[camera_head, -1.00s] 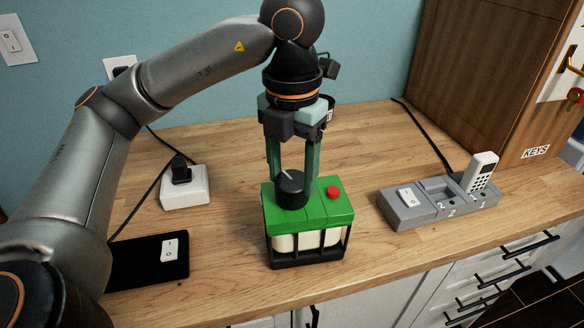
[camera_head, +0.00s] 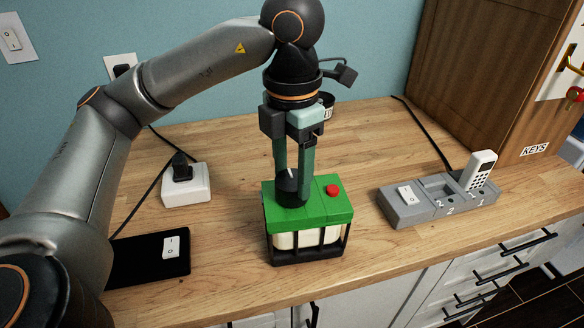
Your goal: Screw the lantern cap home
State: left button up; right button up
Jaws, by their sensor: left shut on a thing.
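The lantern (camera_head: 325,213) stands upright on the wooden counter, with a green top, a cream body and a black slatted cage. Its black cap (camera_head: 289,190) is a round knob on the left part of the green top. My left gripper (camera_head: 293,176) points straight down and is shut on the cap, with its green fingers partly hiding it. A red button (camera_head: 332,190) sits on the green top to the right of the cap. I cannot tell how tightly the cap sits on the top. My right gripper is not in view.
A white socket block (camera_head: 185,184) with a black plug and a black pad (camera_head: 148,262) lie to the left. A grey charging dock (camera_head: 408,210) holding a white handset (camera_head: 480,170) lies to the right. A wooden key cabinet (camera_head: 490,70) stands behind it. Counter around the lantern is clear.

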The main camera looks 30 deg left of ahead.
pick_arm(q)
jog(key=shift+m, duration=0.8)
jog(key=shift+m, duration=1.5)
jog(key=shift+m+p, duration=0.4)
jog(key=shift+m, duration=1.1)
jog(key=shift+f+m, duration=0.1)
jog(key=shift+m, duration=1.4)
